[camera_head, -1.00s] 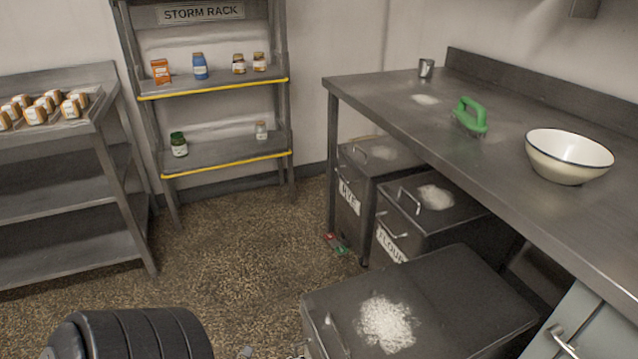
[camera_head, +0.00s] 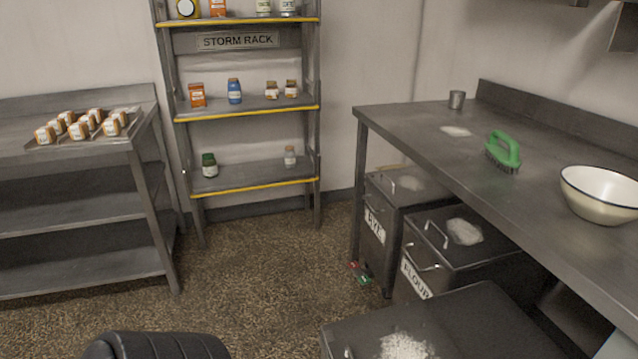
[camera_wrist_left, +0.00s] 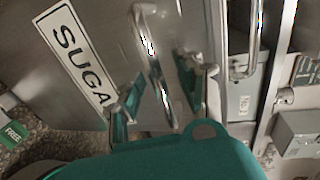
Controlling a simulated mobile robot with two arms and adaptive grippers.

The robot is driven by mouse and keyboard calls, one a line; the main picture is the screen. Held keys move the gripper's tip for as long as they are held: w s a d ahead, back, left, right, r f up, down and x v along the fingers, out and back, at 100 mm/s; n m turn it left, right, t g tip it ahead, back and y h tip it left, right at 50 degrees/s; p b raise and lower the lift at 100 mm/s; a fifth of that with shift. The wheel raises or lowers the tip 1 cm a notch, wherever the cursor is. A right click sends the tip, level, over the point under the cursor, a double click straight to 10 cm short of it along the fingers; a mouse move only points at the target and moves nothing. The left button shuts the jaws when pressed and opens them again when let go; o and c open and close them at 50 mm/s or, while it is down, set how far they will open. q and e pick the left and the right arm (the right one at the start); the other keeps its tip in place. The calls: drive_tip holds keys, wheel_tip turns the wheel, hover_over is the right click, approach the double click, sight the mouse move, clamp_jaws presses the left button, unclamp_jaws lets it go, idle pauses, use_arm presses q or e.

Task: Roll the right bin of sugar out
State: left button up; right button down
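The sugar bin (camera_head: 485,318) is a dark metal bin at the bottom of the head view, with white powder on its lid. Most of its lid stands out in front of the table's edge. In the left wrist view its front (camera_wrist_left: 112,35) carries a label (camera_wrist_left: 75,55) reading "SUGA", the rest hidden. Beside the label is a bright bar handle (camera_wrist_left: 152,60). My left gripper (camera_wrist_left: 157,98) has its teal fingers on either side of this handle, with gaps visible, so it looks open around it. My right gripper is in neither view.
The flour bin (camera_head: 480,250) and rye bin (camera_head: 402,187) stand under the steel table (camera_head: 430,125). Small red and green items (camera_head: 361,273) lie on the floor by the rye bin. Open floor (camera_head: 265,275) lies left, before the storm rack (camera_head: 250,187) and bread shelf (camera_head: 75,205).

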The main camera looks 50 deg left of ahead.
use_arm(q)
drive_tip(key=v, duration=1.2)
